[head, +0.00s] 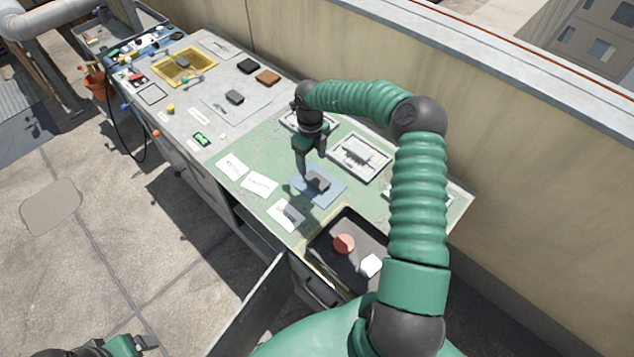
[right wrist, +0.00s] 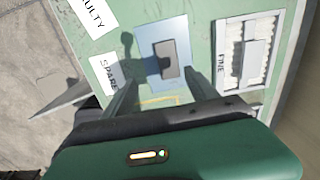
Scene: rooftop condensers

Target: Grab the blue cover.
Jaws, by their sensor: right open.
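The only flat blue square near my gripper is a sheet (head: 330,197) on the green worktop, also in the right wrist view (right wrist: 147,32); I cannot tell whether it is the cover. A dark grey block (head: 318,181) lies on it and shows in the right wrist view (right wrist: 166,53). My right gripper (head: 303,172) is open and points down over the block. In the right wrist view its fingers (right wrist: 160,82) are apart, with nothing gripped. Part of my left arm (head: 115,346) shows at the bottom left; its jaws are not clear.
A framed tray (head: 360,157) marked FINE is right of the sheet. White labels (head: 259,185), one reading SPARE, lie left of it. A black tray (head: 318,243) with a red disc (head: 343,243) and a white piece (head: 371,265) is in front. A wall (head: 470,120) runs behind.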

